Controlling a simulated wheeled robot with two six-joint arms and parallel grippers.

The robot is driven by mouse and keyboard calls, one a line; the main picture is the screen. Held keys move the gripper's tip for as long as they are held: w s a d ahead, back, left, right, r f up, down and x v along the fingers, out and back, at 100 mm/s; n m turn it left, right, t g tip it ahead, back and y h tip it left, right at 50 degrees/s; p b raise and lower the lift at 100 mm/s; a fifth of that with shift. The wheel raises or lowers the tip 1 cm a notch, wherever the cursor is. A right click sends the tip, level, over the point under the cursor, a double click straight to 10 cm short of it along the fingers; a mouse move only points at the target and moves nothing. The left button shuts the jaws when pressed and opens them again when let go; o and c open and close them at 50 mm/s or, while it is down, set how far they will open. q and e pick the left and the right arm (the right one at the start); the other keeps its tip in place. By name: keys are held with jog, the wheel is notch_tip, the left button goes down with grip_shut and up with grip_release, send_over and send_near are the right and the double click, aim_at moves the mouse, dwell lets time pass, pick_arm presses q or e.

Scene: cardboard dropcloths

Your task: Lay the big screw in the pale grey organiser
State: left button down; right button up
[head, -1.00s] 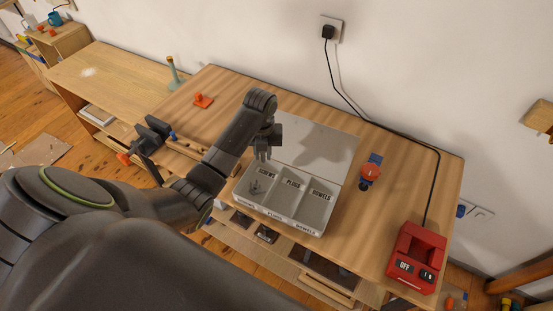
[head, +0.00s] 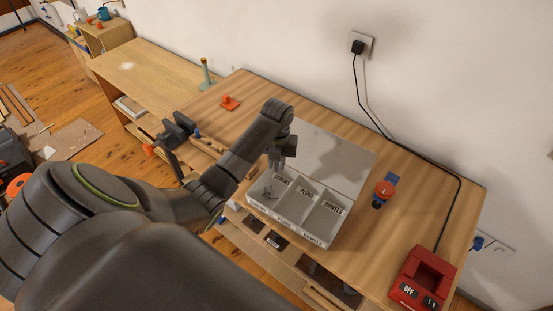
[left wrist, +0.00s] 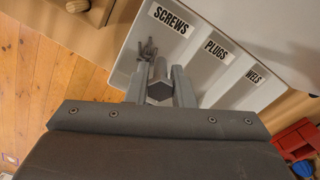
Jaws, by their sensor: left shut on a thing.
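The pale grey organiser (head: 340,222) stands on the wooden bench with its lid open behind it. It has three compartments labelled screws, plugs and dowels, and shows in the left wrist view (left wrist: 215,95) too. Several small dark screws (head: 268,193) lie in the screws compartment. My left gripper (head: 282,163) is over the back of the organiser near the screws label. In the left wrist view, its fingers (left wrist: 160,88) are shut on the big screw (left wrist: 159,88), whose grey hexagonal head faces the camera. The screw is hidden in the head view. My right gripper is not in view.
A red switch box (head: 422,278) sits at the bench's right end, with a black cable running to the wall socket. An orange and blue item (head: 384,188) stands right of the organiser. A dark vice (head: 178,135) is at the left edge.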

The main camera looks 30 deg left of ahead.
aim_at(277, 171)
pick_arm(q)
jog(key=shift+f+b, duration=0.8)
jog(key=shift+f, duration=1.15)
jog(key=shift+f+b, duration=1.45)
jog(key=shift+f, duration=1.05)
